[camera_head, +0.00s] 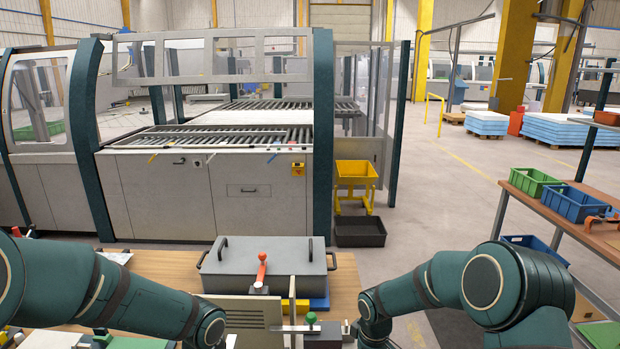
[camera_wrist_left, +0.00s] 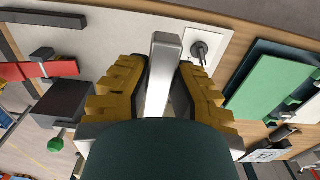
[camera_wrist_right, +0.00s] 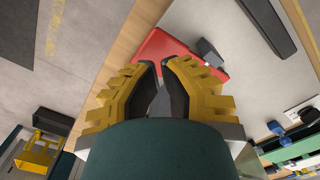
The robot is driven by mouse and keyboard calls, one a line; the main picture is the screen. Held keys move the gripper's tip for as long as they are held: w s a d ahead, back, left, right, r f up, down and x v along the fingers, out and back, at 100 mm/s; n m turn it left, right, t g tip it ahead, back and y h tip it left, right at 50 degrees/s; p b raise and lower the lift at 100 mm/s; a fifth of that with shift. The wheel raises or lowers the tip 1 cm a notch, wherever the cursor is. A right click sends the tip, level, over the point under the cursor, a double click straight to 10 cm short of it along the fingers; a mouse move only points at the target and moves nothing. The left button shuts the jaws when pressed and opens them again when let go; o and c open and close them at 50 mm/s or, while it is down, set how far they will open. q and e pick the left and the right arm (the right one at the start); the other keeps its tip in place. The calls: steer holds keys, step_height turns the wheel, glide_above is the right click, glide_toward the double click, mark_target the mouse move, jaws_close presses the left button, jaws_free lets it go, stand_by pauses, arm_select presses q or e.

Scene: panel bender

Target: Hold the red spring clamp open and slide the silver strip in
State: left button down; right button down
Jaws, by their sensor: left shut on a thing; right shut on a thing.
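The silver strip (camera_wrist_left: 160,75) is a bright straight bar gripped between the yellow-backed fingers of my left gripper (camera_wrist_left: 165,85), and its end stands out beyond the fingertips. The red spring clamp (camera_wrist_right: 165,47) shows in the right wrist view just beyond my right gripper (camera_wrist_right: 163,75). The right fingers are close together on part of it, with a narrow grey piece between them; the exact contact is hidden. Red parts that look like the clamp (camera_wrist_left: 60,68) also show at the left of the left wrist view, apart from the strip. Both grippers are outside the head view.
A lidded grey box (camera_head: 265,268) with black handles stands on the wooden bench. A green plate (camera_wrist_left: 275,85) lies right of the strip in the left wrist view.

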arm_select(q)
steer(key=shift+w, duration=0.1)
stand_by(0.7)
steer(key=w+f+m, duration=0.3)
steer(key=w+m, duration=0.1)
steer(key=m, duration=0.1)
steer(key=w+f+m, duration=0.3)
steer(key=w+m, duration=0.1)
steer(key=m, duration=0.2)
steer(key=w+d+f+m, duration=0.1)
steer(key=w+f+m, duration=0.3)
steer(key=m, duration=0.1)
steer(key=shift+w+d+f+m, duration=0.1)
steer(key=shift+m, duration=0.2)
steer(key=shift+w+f+m, duration=0.3)
steer(key=shift+f+m, duration=0.1)
steer(key=shift+m, duration=0.2)
steer(key=shift+f, duration=0.2)
steer(key=shift+f, duration=2.45)
arm_select(e)
steer(key=shift+f, duration=0.15)
